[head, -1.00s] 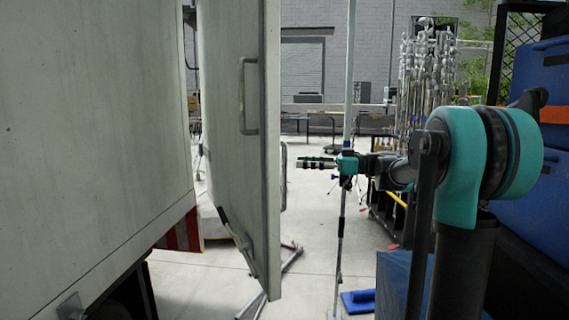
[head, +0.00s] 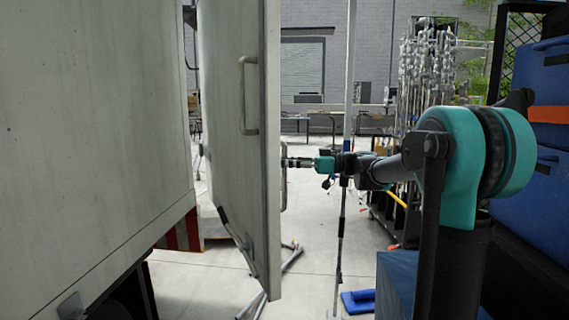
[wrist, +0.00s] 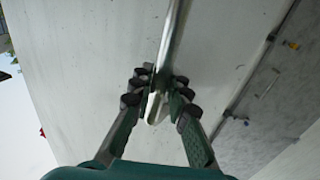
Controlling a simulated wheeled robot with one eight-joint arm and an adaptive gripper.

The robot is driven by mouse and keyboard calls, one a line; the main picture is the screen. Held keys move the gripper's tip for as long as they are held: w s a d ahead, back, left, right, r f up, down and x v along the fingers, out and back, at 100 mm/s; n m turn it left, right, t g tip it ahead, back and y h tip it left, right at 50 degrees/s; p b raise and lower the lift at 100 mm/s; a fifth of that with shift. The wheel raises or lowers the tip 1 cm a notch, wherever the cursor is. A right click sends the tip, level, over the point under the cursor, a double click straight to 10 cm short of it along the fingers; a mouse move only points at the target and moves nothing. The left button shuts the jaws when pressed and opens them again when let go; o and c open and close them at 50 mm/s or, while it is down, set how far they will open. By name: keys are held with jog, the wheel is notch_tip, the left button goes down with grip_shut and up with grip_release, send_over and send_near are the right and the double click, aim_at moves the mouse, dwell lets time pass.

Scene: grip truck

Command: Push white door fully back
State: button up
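The white door (head: 230,130) stands open beside the truck body, its free edge toward me in the head view. A bar handle (head: 249,95) is on its near face. Another metal handle (head: 284,180) shows past the door's right edge. My gripper (head: 286,162) is at that far-side handle, right of the door edge. In the wrist view, the door's face (wrist: 95,60) fills much of the picture. The metal handle bar (wrist: 176,35) runs down between my gripper's fingertips (wrist: 160,90). The fingers are apart, one on each side of the bar; firm contact is not clear.
The truck body (head: 90,120) fills the left. A stand pole (head: 348,90) rises behind my arm, with legs on the floor. A rack of metal stands (head: 425,75) and blue cases (head: 535,190) are at right. Open concrete floor lies behind the door.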

grip_shut()
jog(key=shift+s+a, duration=0.1)
jog(key=s+a+t, duration=0.1)
jog(key=s+a, duration=0.5)
jog(key=a, duration=0.7)
jog(key=s+a+m+t, duration=0.1)
jog(key=s+a, duration=0.5)
jog(key=a, duration=0.8)
jog(key=s+a+m+t, duration=0.1)
jog(key=s+a, duration=0.5)
jog(key=a, duration=0.8)
jog(key=shift+a+t+h, duration=0.15)
jog(key=shift+t+h, duration=0.15)
jog(key=shift+t, duration=0.2)
jog(key=shift+s, duration=0.15)
jog(key=shift+o, duration=2.4)
grip_release()
jog(key=shift+o, duration=0.5)
